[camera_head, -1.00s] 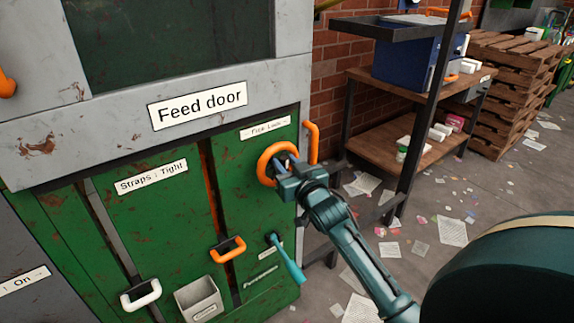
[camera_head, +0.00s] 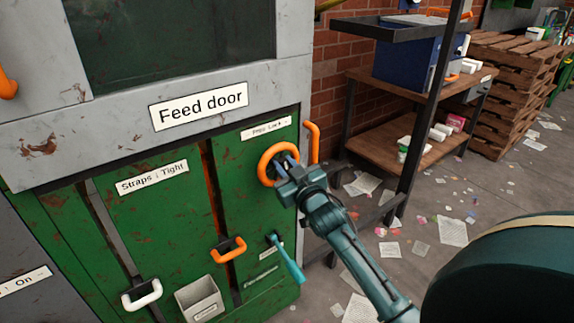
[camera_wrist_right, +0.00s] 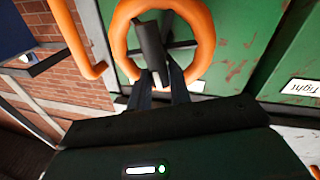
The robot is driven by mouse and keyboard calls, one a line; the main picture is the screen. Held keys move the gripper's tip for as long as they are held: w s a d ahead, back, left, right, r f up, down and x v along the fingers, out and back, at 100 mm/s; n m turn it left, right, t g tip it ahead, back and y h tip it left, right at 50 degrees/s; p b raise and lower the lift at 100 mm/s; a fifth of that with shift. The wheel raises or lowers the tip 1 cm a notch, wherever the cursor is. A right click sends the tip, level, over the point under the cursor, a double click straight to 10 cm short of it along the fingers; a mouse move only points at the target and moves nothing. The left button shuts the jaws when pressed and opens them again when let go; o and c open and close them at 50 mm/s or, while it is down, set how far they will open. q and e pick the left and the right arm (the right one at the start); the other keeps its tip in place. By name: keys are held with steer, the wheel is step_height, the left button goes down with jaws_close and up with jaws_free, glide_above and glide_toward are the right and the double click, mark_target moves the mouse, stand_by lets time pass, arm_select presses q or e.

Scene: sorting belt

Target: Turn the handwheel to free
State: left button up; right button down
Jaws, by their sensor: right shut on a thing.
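The orange handwheel (camera_head: 264,165) is on the right part of the green machine front, under a small white label (camera_head: 266,128) whose print is too small to read surely. My right gripper (camera_head: 284,167) is at the wheel, its fingers reaching into the ring. In the right wrist view the orange ring (camera_wrist_right: 204,40) surrounds a dark bar at its middle, and my right gripper's fingers (camera_wrist_right: 158,78) are shut on that bar. My left gripper is not in view.
An orange bar handle (camera_head: 313,143) stands just right of the wheel. Below are a teal lever (camera_head: 288,262), an orange handle (camera_head: 229,250), a white handle (camera_head: 142,294) and a grey bin (camera_head: 200,300). A shelf rack (camera_head: 400,145) stands at the right.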

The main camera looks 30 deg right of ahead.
arm_select(q)
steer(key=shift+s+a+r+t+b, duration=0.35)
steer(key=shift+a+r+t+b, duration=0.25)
steer(key=shift+b, duration=1.2)
arm_select(e)
steer(key=shift+s+a+f+n+t+y, duration=0.1)
steer(key=shift+a+f+n+t+y, duration=0.4)
steer(key=shift+n, duration=2.5)
steer(key=shift+w+f+n+t+y, duration=0.15)
steer(key=shift+f+n+y, duration=0.5)
steer(key=shift+n, duration=2.35)
steer(key=shift+s+a+f+n+t+y, duration=0.25)
steer(key=shift+n+y, duration=0.6)
steer(key=shift+n, duration=2.15)
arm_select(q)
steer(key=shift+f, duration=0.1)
arm_select(e)
steer(key=shift+w, duration=0.1)
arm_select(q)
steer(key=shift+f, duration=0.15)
arm_select(e)
steer(key=c, duration=1.6)
jaws_free()
steer(key=shift+r, duration=0.1)
steer(key=shift+o, duration=0.2)
